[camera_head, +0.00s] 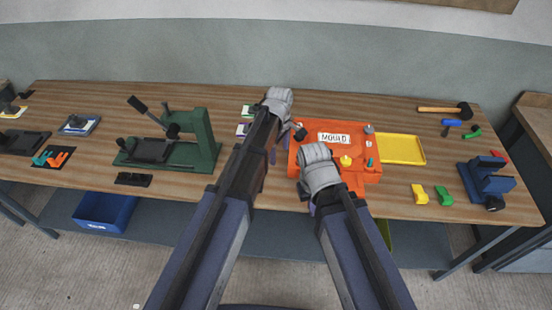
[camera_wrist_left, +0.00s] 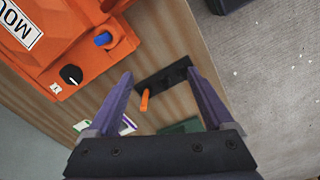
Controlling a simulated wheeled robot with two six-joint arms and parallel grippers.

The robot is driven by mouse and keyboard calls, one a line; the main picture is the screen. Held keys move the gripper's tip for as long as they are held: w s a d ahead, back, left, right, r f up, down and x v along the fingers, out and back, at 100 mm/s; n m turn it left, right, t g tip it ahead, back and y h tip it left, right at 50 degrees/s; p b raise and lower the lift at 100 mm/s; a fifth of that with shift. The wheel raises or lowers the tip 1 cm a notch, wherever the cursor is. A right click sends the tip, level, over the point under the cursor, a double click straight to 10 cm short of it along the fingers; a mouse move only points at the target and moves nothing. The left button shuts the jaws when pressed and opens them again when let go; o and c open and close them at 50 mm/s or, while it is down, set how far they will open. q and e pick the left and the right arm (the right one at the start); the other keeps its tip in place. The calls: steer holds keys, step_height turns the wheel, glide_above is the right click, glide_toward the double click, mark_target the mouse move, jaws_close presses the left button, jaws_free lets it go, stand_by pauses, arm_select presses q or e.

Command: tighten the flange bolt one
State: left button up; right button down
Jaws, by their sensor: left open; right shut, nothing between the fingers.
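The orange mould (camera_head: 334,134) with a "MOULD" label sits on the bench. In the left wrist view its flange shows a black round bolt head (camera_wrist_left: 71,75) beside a small white tag, and a blue one (camera_wrist_left: 105,40). My left gripper (camera_wrist_left: 158,75) is open and empty, apart from the mould. Its fingers frame a dark strip (camera_wrist_left: 165,80) with an orange peg (camera_wrist_left: 145,100) on the bench below. In the head view my left arm covers much of this area. My right gripper (camera_head: 312,207) is shut and empty by the mould's front; its wrist hides part of the mould.
A yellow tray (camera_head: 402,149) lies right of the mould. A green press (camera_head: 195,140) stands left and a blue vice (camera_head: 487,184) right. A hammer (camera_head: 447,109) and small coloured blocks lie at the right. A blue bin (camera_head: 104,212) is below the bench.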

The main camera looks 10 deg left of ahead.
arm_select(q)
steer(key=shift+s+a+m, duration=0.4)
steer(key=shift+s+a, duration=0.05)
steer(key=shift+s, duration=0.2)
steer(key=s+f+m+b, duration=0.2)
steer(key=s+m, duration=0.5)
steer(key=s, duration=0.3)
steer(key=s+f+m+y+b, duration=0.1)
steer(key=s+f+m+b, duration=0.2)
steer(key=s+m, duration=0.5)
steer(key=shift+s+d+m, duration=0.25)
steer(key=shift+s+m, duration=0.05)
steer(key=shift+s, duration=0.8)
